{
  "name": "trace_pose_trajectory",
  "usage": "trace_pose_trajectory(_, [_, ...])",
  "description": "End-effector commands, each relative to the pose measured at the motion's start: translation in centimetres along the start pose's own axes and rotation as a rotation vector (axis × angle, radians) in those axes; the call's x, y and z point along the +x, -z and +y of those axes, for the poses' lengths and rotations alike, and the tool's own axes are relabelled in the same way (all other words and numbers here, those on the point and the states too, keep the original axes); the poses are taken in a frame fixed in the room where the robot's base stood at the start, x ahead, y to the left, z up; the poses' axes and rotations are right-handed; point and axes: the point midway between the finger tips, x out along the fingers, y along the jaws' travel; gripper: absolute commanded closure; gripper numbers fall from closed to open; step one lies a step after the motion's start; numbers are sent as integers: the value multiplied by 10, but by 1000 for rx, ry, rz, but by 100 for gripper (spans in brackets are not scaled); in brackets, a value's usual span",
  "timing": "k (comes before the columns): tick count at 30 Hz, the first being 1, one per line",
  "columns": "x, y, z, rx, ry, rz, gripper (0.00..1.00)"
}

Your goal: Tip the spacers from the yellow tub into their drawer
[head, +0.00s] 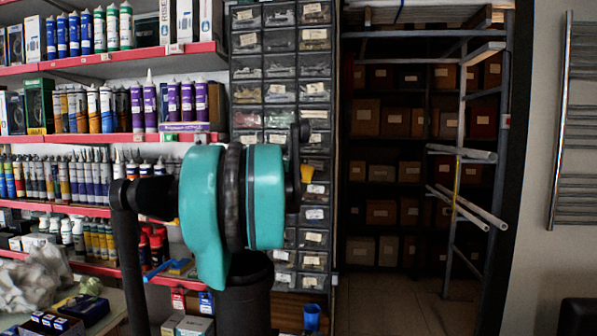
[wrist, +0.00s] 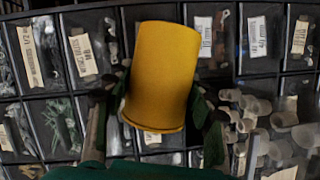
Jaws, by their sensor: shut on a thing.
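My gripper (wrist: 158,100) is shut on the yellow tub (wrist: 165,65), with one finger on each side of it in the wrist view. The tub's side faces the camera, and its inside and any spacers are hidden. In the head view only a small part of the tub (head: 306,173) shows beyond my teal arm, in front of the drawer cabinet (head: 279,106). The cabinet's dark, labelled drawers fill the wrist view behind the tub. I cannot tell which drawer is for the spacers. Grey pieces (wrist: 284,119) show in drawers at the lower right.
Red-edged shelves (head: 110,139) packed with tubes and cartridges stand left of the cabinet. A blue cup (head: 312,317) stands low by the cabinet. On the right are a metal rack (head: 460,150) with pipes, cardboard boxes (head: 366,117) and a towel radiator (head: 578,120). Floor (head: 385,305) shows before the rack.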

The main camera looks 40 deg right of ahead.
Motion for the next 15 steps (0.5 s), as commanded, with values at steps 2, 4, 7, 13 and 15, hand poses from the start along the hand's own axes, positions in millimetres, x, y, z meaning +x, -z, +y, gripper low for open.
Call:
trace_pose_trajectory(2, [0,2,-3,-108,-40,2,73])
trace_pose_trajectory(4, [-1,3,-5,-206,-76,2,73])
trace_pose_trajectory(7, [-2,6,-4,-276,-101,1,73])
trace_pose_trajectory(13, [-4,12,-3,-428,-157,1,73])
trace_pose_trajectory(15, [-5,14,-3,-474,-173,1,73])
